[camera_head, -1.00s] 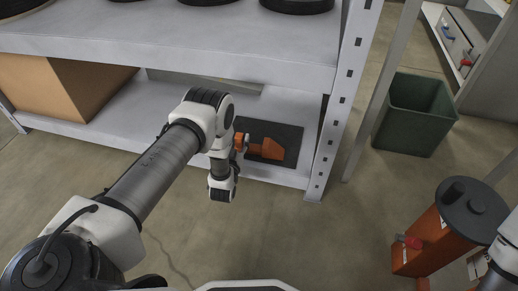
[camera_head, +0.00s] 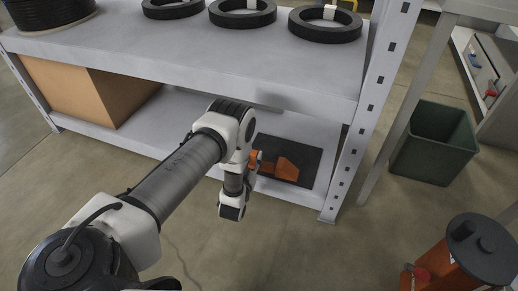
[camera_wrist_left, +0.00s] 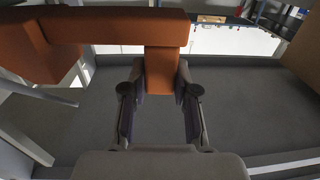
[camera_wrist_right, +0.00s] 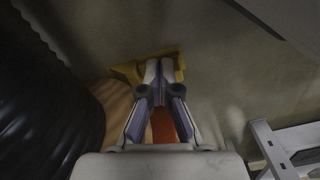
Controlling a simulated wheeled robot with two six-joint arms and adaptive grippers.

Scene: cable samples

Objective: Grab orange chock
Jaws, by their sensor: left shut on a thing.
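The orange chock (camera_head: 287,169) shows over the black mat (camera_head: 308,158) on the lower shelf; I cannot tell whether it touches the mat. My left gripper (camera_head: 256,163) reaches in from the left and hides part of the chock. In the left wrist view, the two fingers of my left gripper (camera_wrist_left: 161,92) are on either side of a narrow orange part of the chock (camera_wrist_left: 115,27). My right gripper (camera_wrist_right: 158,68) shows only in its wrist view, with its fingertips together and nothing visibly held.
The metal shelf's upper board (camera_head: 190,52) overhangs the lower one and carries black rings (camera_head: 325,24). A cardboard box (camera_head: 85,88) stands on the lower board at left. A shelf post (camera_head: 372,110), a green bin (camera_head: 435,143) and an orange container (camera_head: 445,268) are at right.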

